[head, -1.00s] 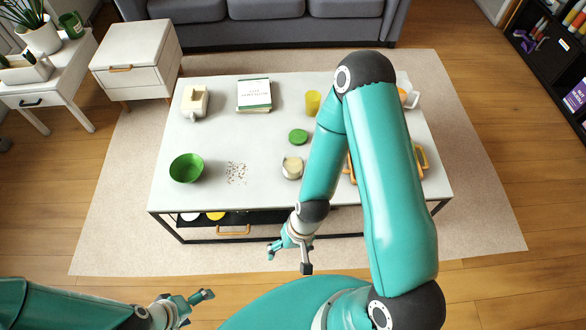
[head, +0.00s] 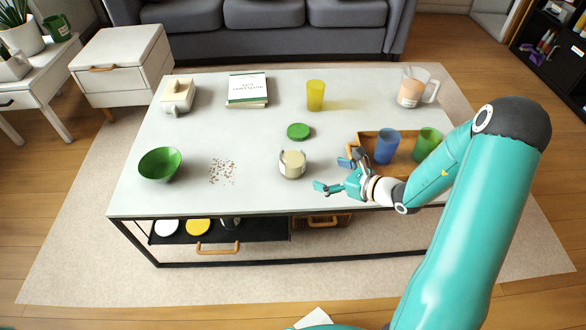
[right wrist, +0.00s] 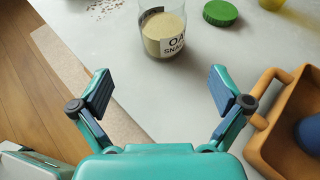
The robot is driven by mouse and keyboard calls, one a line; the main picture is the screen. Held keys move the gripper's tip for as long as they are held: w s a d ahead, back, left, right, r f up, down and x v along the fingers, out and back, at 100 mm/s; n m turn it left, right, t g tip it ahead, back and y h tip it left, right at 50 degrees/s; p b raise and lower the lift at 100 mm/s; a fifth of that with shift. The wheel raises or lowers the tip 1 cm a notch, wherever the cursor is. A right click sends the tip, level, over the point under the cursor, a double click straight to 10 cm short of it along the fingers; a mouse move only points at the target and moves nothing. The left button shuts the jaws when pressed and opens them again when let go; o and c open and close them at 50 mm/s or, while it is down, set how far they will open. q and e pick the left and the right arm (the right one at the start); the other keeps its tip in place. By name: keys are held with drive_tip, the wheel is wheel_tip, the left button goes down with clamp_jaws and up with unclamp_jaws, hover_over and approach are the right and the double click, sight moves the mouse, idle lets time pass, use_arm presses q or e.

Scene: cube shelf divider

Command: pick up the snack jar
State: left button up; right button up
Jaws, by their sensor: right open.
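The snack jar (head: 292,164) is a clear, open-topped jar with beige contents, standing upright near the middle of the table. In the right wrist view the jar (right wrist: 163,32) shows at the top, its label partly readable and its rim cut off. A green lid (head: 298,131) lies flat behind it. My right gripper (head: 334,174) is open and empty, just right of the jar and apart from it. In the right wrist view the open fingers (right wrist: 161,90) point toward the jar, which lies beyond the tips. My left gripper is out of view.
A wooden tray (head: 366,141) with a blue cup (head: 387,146) and a green cup (head: 427,144) stands close by the right gripper. Crumbs (head: 222,171) and a green bowl (head: 160,164) lie left. A yellow cup (head: 316,95), book (head: 247,88) and pitcher (head: 412,88) stand behind.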

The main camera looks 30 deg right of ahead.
sight(301, 165)
drive_tip(key=b+x, duration=0.2)
drive_tip(key=x, duration=0.8)
drive_tip(key=shift+w+a+f, duration=0.1)
drive_tip(key=shift+w, duration=0.2)
drive_tip(key=shift+w+d+r+b+x, duration=0.15)
drive_tip(key=shift+b+x, duration=0.2)
drive_tip(key=shift+x, duration=0.6)
drive_tip(key=shift+d+r+b+x, duration=0.15)
drive_tip(key=shift+b+x, duration=0.15)
drive_tip(key=shift+x, duration=0.65)
drive_tip(key=shift+w+a+r+b+x, duration=0.1)
drive_tip(key=shift+b+x, duration=0.25)
drive_tip(key=shift+x, duration=0.6)
drive_tip(key=shift+d, duration=0.1)
drive_tip(key=c, duration=1.3)
drive_tip(key=shift+o, duration=0.2)
drive_tip(key=shift+r, duration=0.1)
wheel_tip(301, 165, up, 20)
drive_tip(key=p, duration=0.7)
